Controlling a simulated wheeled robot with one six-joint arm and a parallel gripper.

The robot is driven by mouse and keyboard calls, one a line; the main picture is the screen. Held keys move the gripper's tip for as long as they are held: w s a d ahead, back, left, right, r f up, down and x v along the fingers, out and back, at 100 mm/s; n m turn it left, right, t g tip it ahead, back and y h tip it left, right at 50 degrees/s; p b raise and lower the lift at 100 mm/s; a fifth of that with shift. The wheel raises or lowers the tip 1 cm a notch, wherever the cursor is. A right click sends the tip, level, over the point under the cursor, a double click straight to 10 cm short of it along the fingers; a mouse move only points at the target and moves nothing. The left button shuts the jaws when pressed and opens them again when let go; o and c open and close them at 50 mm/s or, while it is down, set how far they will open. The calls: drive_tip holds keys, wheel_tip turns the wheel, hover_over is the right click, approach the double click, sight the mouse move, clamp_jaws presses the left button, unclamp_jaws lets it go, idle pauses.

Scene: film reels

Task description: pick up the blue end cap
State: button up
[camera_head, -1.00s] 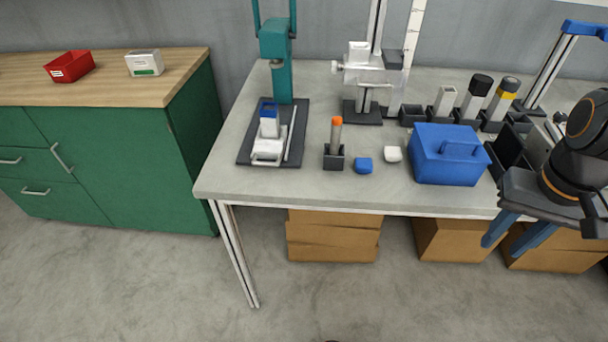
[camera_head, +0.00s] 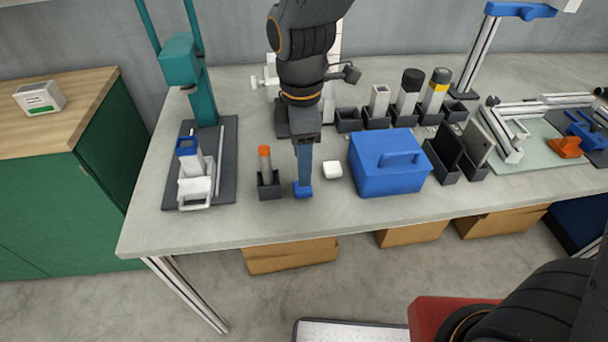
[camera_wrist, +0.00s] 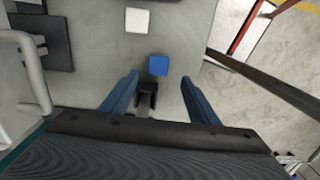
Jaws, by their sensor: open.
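The blue end cap (camera_head: 303,191) is a small rounded block on the grey workbench, near its front edge. In the wrist view the cap (camera_wrist: 158,65) lies between the lines of the two fingers, around the level of their tips. My gripper (camera_head: 304,180) points down over the cap in the head view, one blue finger hiding part of it. In the wrist view my gripper (camera_wrist: 159,78) is open, with clear gaps on both sides of the cap. I cannot tell the exact height of the tips above the bench.
A white cap (camera_head: 332,169) lies just right of the blue one. A black holder (camera_head: 269,188) with an orange-topped post (camera_head: 265,160) stands close on the left. A blue lidded box (camera_head: 388,166) stands further right. A teal press (camera_head: 187,80) stands at the left.

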sight(303, 191)
drive_tip(key=shift+a+f, duration=0.15)
drive_tip(key=shift+f, duration=0.15)
drive_tip(key=shift+w+d+f+p, duration=0.1)
drive_tip(key=shift+f+p, duration=0.4)
drive_tip(key=shift+f, duration=1.25)
drive_tip(key=shift+w+d+f+p, duration=0.1)
drive_tip(key=shift+f+p, duration=0.4)
drive_tip(key=shift+f, duration=1.25)
drive_tip(key=c, duration=1.1)
